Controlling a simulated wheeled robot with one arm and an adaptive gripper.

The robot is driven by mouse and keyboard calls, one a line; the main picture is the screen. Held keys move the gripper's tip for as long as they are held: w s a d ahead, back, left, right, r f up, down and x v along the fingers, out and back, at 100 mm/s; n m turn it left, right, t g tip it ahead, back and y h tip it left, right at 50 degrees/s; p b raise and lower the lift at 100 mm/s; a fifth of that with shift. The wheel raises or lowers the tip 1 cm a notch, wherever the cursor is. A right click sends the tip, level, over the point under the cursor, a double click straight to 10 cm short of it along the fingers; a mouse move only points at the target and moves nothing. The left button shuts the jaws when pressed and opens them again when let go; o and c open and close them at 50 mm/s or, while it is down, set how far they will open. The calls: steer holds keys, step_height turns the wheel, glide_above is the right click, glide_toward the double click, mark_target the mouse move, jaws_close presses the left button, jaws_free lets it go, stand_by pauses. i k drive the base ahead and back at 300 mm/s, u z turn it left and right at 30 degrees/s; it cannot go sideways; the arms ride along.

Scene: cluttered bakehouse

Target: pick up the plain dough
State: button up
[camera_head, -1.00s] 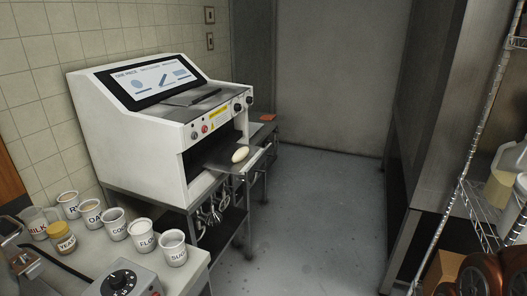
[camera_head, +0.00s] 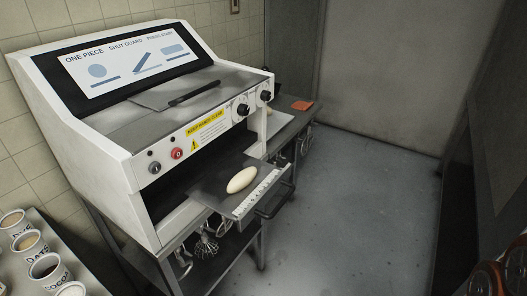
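The plain dough (camera_head: 242,180) is a smooth, pale, oval piece. It lies on the dark outfeed tray (camera_head: 217,189) that sticks out of the front of a white machine (camera_head: 97,165). A ruler-like scale strip and a dark handle run along the tray's outer edge. My gripper is not in view.
The machine has a sloped panel of picture instructions (camera_head: 130,65), knobs and a yellow warning label (camera_head: 206,127). Whisks (camera_head: 206,246) hang under it. Labelled ingredient cups (camera_head: 45,268) stand on a counter at the lower left. Grey floor (camera_head: 345,205) is clear to the right.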

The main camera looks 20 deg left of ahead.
mark_target(244, 179)
steer(key=i, duration=2.55)
steer(key=u, duration=4.6)
